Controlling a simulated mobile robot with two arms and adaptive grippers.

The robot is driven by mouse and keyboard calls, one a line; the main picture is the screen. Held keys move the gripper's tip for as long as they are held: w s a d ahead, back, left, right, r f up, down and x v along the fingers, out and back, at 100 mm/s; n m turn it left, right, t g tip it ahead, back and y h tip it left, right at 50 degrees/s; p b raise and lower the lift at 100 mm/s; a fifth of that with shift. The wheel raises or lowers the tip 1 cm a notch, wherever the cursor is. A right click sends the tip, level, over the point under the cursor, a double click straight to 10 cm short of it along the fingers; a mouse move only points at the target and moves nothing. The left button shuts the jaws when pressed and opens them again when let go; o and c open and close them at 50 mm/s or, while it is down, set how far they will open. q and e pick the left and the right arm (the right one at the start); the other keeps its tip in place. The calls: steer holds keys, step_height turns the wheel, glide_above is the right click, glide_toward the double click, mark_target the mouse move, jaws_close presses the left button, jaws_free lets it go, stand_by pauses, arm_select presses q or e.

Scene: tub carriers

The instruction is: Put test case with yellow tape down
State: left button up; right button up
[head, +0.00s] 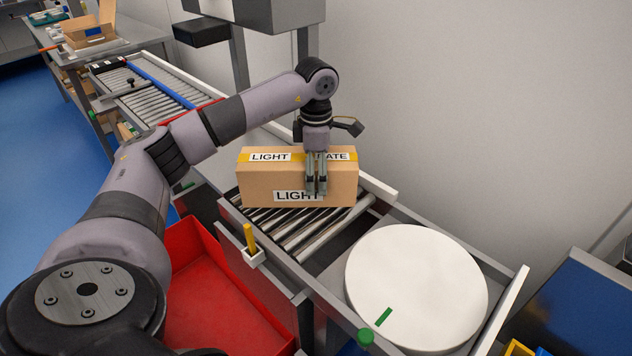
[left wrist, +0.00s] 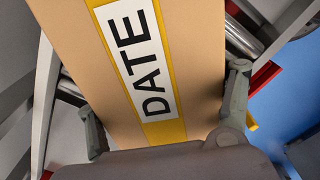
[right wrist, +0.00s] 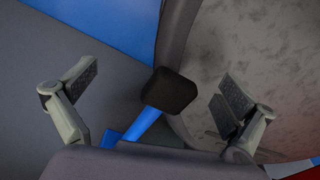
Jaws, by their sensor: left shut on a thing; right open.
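The test case with yellow tape (head: 262,178) is a brown box with "LIGHT" labels and a yellow band along its top. It sits at the roller conveyor, upright; whether its base touches the rollers I cannot tell. My left gripper (head: 316,190) is shut on it from above, one finger on the near face. In the left wrist view the box (left wrist: 190,60) fills the space between the fingers, with a "DATE" label on its yellow tape. My right gripper (right wrist: 155,100) is open; in its view a blue bar with a black end shows between the fingers.
The roller conveyor (head: 290,228) runs under the box toward a round white turntable (head: 415,280) with a green mark, which is empty. A red tub (head: 205,290) stands on the near side. A yellow stick (head: 249,238) rises from a small holder at the conveyor's edge. A wall is behind.

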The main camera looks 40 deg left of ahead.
arm_select(q)
steer(key=shift+f, duration=1.55)
steer(key=o, duration=1.9)
step_height(320, 180, up, 12)
steer(key=shift+s, duration=0.1)
